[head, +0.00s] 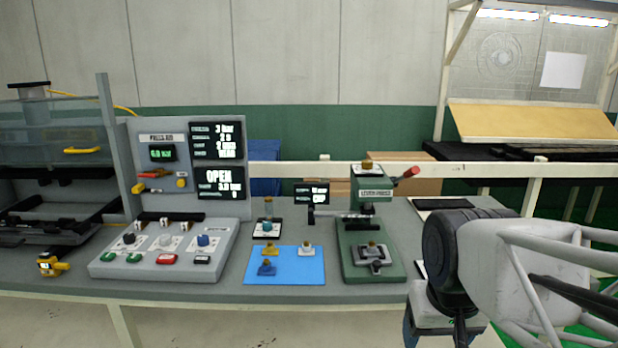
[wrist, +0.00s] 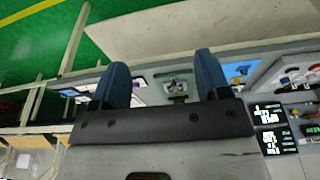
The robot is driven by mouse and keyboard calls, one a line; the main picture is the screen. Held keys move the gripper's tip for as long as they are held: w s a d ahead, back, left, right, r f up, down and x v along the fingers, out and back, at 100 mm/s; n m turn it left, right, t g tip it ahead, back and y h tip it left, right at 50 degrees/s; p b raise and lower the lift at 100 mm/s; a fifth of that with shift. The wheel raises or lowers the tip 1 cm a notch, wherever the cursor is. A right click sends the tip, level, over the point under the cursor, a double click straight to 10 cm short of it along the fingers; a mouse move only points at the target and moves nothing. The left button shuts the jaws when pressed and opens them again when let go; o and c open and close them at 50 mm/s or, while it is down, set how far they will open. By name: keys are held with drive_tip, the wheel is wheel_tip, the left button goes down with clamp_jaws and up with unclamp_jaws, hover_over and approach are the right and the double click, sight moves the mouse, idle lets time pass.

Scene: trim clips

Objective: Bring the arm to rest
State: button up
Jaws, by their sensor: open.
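My arm reaches in from the right edge of the head view, over the right end of the bench. My gripper (wrist: 160,82) shows in the wrist view with two blue fingers set wide apart and nothing between them. In the head view my gripper is mostly hidden behind my own wrist and runs down out of the picture. It is to the right of the green lever press (head: 372,262) and apart from it.
A blue mat (head: 290,278) with several small clips lies on the grey bench (head: 190,296). A control panel (head: 165,262) with knobs and screens stands left of it. A yellow gadget (head: 50,264) is at the far left. A rail (head: 470,172) runs behind the bench.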

drive_tip(key=s+f, duration=0.2)
drive_tip(key=s, duration=0.1)
drive_tip(key=shift+s+f, duration=0.25)
drive_tip(key=shift+f, duration=0.1)
